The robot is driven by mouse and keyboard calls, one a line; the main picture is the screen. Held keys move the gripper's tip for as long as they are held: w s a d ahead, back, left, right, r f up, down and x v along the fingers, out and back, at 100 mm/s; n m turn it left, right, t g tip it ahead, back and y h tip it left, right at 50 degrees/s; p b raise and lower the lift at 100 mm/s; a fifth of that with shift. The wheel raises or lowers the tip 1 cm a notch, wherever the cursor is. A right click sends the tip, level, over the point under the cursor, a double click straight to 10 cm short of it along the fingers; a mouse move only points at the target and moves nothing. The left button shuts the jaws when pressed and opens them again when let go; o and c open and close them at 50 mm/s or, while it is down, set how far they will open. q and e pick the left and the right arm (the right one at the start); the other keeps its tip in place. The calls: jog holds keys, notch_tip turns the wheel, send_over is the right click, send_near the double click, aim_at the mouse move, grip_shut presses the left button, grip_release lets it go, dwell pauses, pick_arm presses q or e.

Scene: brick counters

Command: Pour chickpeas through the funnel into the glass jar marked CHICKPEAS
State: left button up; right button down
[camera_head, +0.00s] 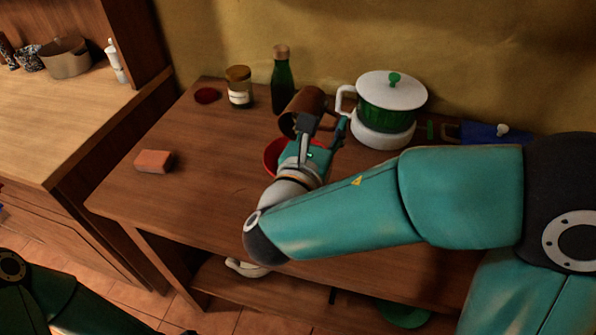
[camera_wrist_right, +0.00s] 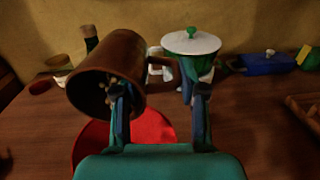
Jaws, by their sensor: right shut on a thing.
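My right gripper (camera_head: 322,130) is shut on a brown mug (camera_head: 304,103), by its handle side as far as I can tell. In the right wrist view the mug (camera_wrist_right: 108,72) is tilted with its mouth towards the camera. Pale round chickpeas (camera_wrist_right: 110,90) show inside its mouth, by a finger of the gripper (camera_wrist_right: 160,110). A wide red piece (camera_wrist_right: 140,135), perhaps the funnel, is below the mug; its red rim (camera_head: 270,158) shows beside my wrist in the head view. No jar is visible under it, and no CHICKPEAS label is readable. My left gripper is outside the view.
A jar with a brown lid (camera_head: 239,88), a green bottle (camera_head: 282,80) and a dark red disc (camera_head: 207,96) stand behind. A green-and-white pot (camera_head: 388,104) and a blue object (camera_head: 490,133) are at right.

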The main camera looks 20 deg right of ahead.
jog(key=shift+s+a+r+t+h+b, duration=0.2)
jog(key=shift+t+h+b, duration=0.2)
jog(key=shift+b, duration=0.65)
dwell(0.6)
jog(key=shift+s+a+r+t+h+b, duration=0.1)
jog(key=shift+s+r+t+h+b, duration=0.1)
jog(key=shift+r+t+h+b, duration=0.5)
dwell(2.1)
jog(key=shift+r, duration=0.2)
